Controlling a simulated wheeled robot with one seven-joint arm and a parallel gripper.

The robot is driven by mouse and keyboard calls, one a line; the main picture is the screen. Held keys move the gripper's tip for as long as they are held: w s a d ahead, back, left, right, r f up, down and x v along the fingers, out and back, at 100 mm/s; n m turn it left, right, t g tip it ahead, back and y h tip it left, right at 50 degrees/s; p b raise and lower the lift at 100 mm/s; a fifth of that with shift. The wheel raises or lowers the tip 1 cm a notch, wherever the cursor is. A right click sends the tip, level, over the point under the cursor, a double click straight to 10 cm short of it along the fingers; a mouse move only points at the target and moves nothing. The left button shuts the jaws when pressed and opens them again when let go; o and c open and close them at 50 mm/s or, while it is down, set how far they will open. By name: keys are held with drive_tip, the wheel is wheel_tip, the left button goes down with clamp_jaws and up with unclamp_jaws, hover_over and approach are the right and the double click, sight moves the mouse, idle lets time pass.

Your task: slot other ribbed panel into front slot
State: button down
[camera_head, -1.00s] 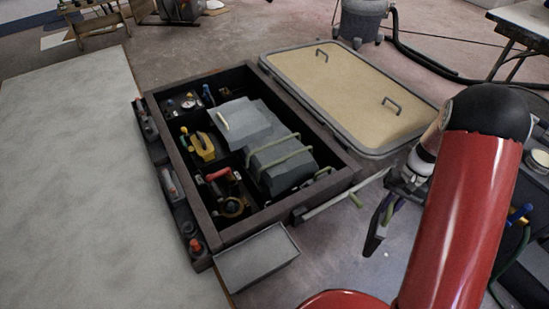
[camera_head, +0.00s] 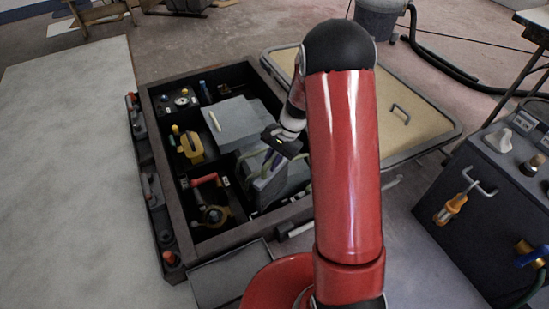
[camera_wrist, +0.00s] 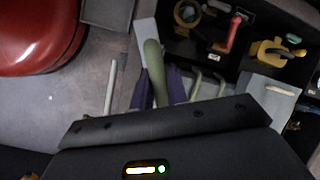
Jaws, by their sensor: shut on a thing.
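My gripper (camera_head: 264,163) is over the right part of the dark compartment box (camera_head: 213,248), pointing down. In the wrist view its purple-grey fingers (camera_wrist: 157,88) are shut on an olive-green grip (camera_wrist: 153,60), which seems to belong to a grey ribbed panel. A grey panel (camera_head: 268,188) shows below the fingers in the head view, partly behind my arm. I cannot tell whether it is seated or raised. Another grey panel (camera_head: 238,122) lies in the box behind it, with a pale bar on top. The front slot cannot be made out.
Left compartments hold a yellow clamp tool (camera_head: 190,146) and a red-handled tool (camera_head: 206,180). A narrow tool rail (camera_head: 155,200) runs along the box's left side. A tan lid (camera_head: 405,125) lies behind. A dark cabinet (camera_head: 490,200) stands at right, and a grey tray (camera_head: 228,275) in front.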

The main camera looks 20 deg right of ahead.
sight(273, 183)
drive_tip(key=m, duration=0.1)
drive_tip(key=m+t+b, duration=0.1)
drive_tip(key=m, duration=0.1)
drive_tip(key=m+t, duration=0.1)
drive_tip(key=m, duration=0.1)
drive_tip(key=shift+w+d+f, duration=0.25)
drive_tip(key=shift+w, duration=0.15)
wheel_tip(273, 183, down, 10)
drive_tip(key=b, duration=0.8)
drive_tip(key=shift+r, duration=0.15)
drive_tip(key=shift+f+b, duration=1.15)
drive_tip(key=shift+f, duration=0.3)
wheel_tip(273, 183, down, 13)
drive_tip(key=c, duration=1.3)
unclamp_jaws()
idle(0.7)
drive_tip(key=p+v, duration=0.1)
drive_tip(key=v, duration=0.6)
drive_tip(key=shift+d+r, duration=0.25)
drive_tip(key=shift+r, duration=0.1)
